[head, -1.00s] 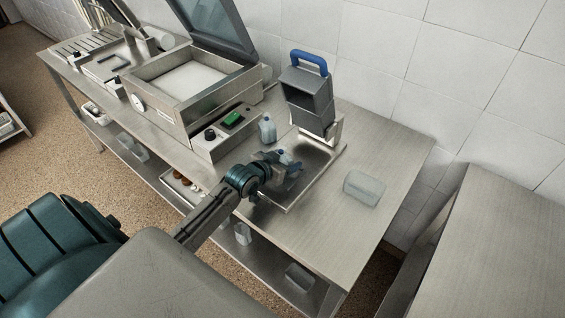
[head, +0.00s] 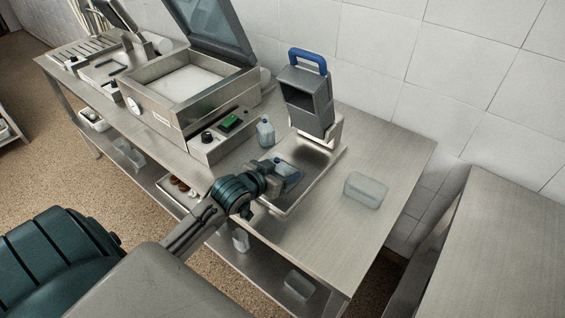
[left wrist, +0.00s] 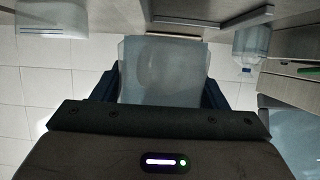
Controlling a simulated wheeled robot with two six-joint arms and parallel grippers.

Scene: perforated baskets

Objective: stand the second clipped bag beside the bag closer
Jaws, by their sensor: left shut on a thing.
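The bag closer (head: 306,97) is a grey upright device with a blue handle, on a metal base plate (head: 302,202) on the bench. One clear bag (head: 265,133) with a blue clip stands on the bench left of it. My left gripper (head: 279,181) is shut on a second clear bag (head: 286,168) with bluish parts, over the base plate in front of the closer. The left wrist view shows this bag (left wrist: 163,70) between the dark blue fingers, and the first bag (left wrist: 251,42) at upper right. Whether the held bag touches the plate is unclear. My right gripper is not in view.
A translucent block-like container (head: 366,190) lies right of the base plate. A steel machine (head: 185,92) with a raised glass lid stands at left on the bench. The bench's right end is clear. A second steel table (head: 495,250) stands at right beyond a gap.

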